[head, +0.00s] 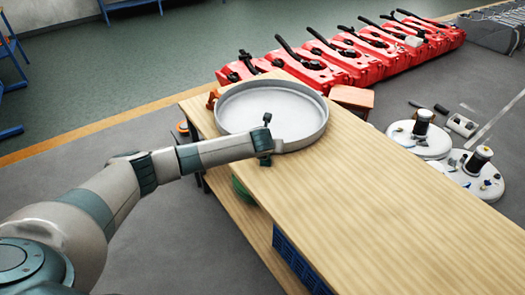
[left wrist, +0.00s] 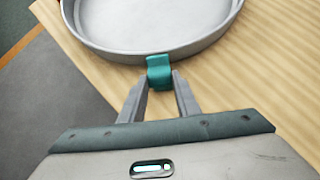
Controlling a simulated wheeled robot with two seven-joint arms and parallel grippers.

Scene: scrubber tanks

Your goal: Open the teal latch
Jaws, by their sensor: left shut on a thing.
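The teal latch (left wrist: 159,70) stands at the near rim of a round grey metal tank lid or pan (left wrist: 150,22) in the left wrist view. My left gripper (left wrist: 159,84) has its two fingers on either side of the latch and is shut on it. In the head view my left gripper (head: 266,141) is at the near side of the round grey pan (head: 272,104), and it hides the latch there. My right gripper is in neither view.
The pan sits at the far end of a wooden table (head: 350,200), whose near top is bare. A blue crate (head: 298,262) is on the shelf below. Red machines (head: 335,65) stand in a row behind. White discs with parts (head: 420,140) lie on the floor at right.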

